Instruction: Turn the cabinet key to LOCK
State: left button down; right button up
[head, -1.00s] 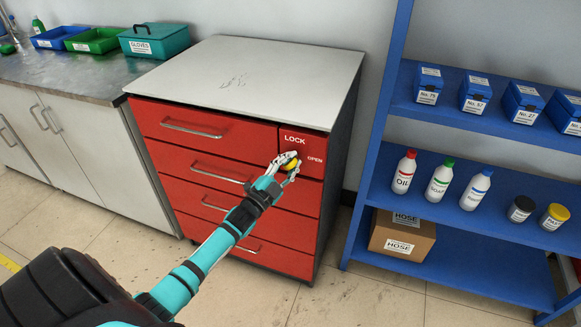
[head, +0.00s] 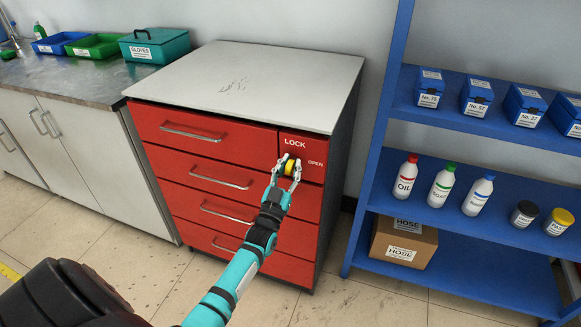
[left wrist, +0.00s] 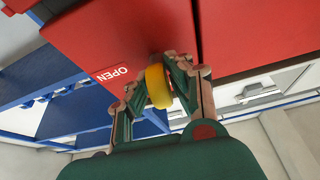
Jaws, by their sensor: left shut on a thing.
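The red drawer cabinet (head: 205,152) has a small panel at its top right with a LOCK label (head: 294,143) above the key and an OPEN label (head: 315,163) to its right. The yellow key (head: 289,166) looks roughly upright, pointing toward LOCK. My left gripper (head: 288,170) is shut on it, one finger on each side. In the left wrist view the key (left wrist: 158,86) sits between the fingers near the red front, with the OPEN label (left wrist: 111,74) to its left. The fingers hide part of the key. My right gripper is not in view.
A blue shelf rack (head: 380,160) with bottles, jars and boxes stands right of the cabinet. A grey counter (head: 75,85) with bins stands on the left. The cabinet's top (head: 250,85) is bare, and floor (head: 350,300) is free in front.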

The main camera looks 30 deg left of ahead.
pick_arm(q)
jog(key=shift+f+n+y, duration=0.1)
jog(key=shift+n+y, duration=0.3)
jog(key=shift+n, duration=0.2)
jog(key=c, duration=1.3)
grip_release()
jog(key=v, duration=1.2)
jog(key=shift+s+r, duration=0.1)
jog(key=shift+r, duration=0.1)
